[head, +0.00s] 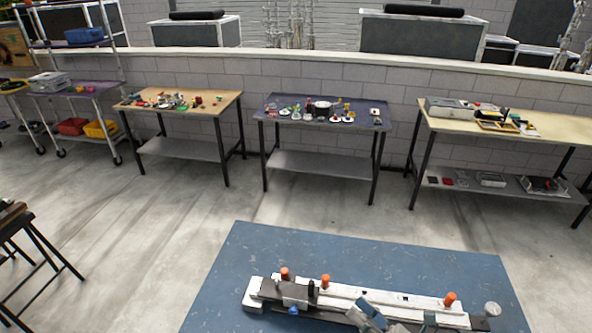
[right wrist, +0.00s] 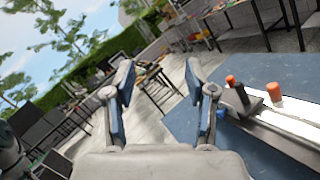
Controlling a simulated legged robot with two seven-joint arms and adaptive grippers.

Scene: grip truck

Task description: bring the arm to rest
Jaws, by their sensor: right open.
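My right gripper (head: 400,313) shows low in the head view, in front of or over the white fixture; how close it is cannot be told. In the right wrist view its two blue-padded fingers (right wrist: 160,85) are spread apart with nothing between them. My left gripper is not in view. The long white fixture (head: 345,294) has several orange knobs and lies on a blue tabletop (head: 330,255). Part of the fixture and its knobs also shows at the right of the right wrist view (right wrist: 275,122), beside the fingers. The arm hides part of the fixture's near side.
Beyond a grey floor (head: 200,230), a wooden-topped bench (head: 185,115), a dark-topped bench (head: 345,115) and another bench (head: 540,135) stand along the wall with small items. A stool (head: 30,250) is at left. The blue tabletop's far part is clear.

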